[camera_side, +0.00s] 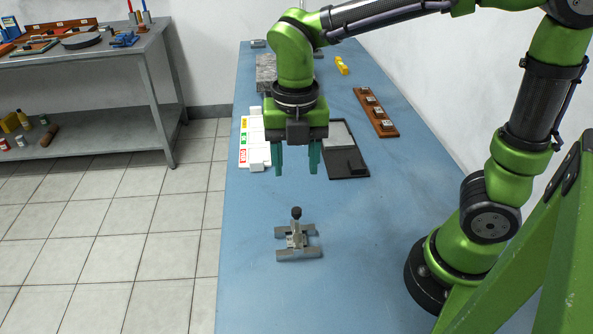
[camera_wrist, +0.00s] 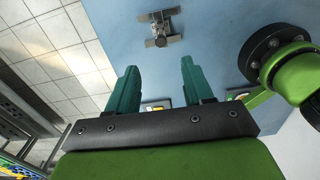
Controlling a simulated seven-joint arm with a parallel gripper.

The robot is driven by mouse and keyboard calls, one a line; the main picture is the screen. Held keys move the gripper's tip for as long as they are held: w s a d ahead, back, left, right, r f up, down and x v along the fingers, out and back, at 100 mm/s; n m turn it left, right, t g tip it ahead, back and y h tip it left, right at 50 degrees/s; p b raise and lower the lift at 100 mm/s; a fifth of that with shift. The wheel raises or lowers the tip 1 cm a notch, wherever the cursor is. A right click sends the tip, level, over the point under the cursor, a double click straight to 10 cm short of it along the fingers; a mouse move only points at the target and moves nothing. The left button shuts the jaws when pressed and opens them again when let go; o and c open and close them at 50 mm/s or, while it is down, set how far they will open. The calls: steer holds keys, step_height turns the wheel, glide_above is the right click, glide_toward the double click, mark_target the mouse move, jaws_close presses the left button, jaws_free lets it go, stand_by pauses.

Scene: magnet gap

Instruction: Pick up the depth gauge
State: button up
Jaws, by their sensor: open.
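The depth gauge (camera_side: 297,240) stands upright on the blue table, a small grey metal piece with two parallel feet, a short column and a dark knob on top. In the wrist view the depth gauge (camera_wrist: 159,28) is seen near the top edge, beyond the fingertips. My gripper (camera_side: 296,173) has two teal fingers, spread apart, pointing down with nothing between them. It is above the table and apart from the gauge, which appears nearer the side camera. The wrist view also shows my gripper (camera_wrist: 158,64) open and empty.
The blue table (camera_side: 255,285) is clear around the gauge. A grey bench (camera_side: 95,85) stands left.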

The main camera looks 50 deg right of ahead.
mark_target(296, 228)
step_height(296, 228, down, 17)
steer(key=shift+s+r, duration=0.1)
jaws_close()
stand_by(0.7)
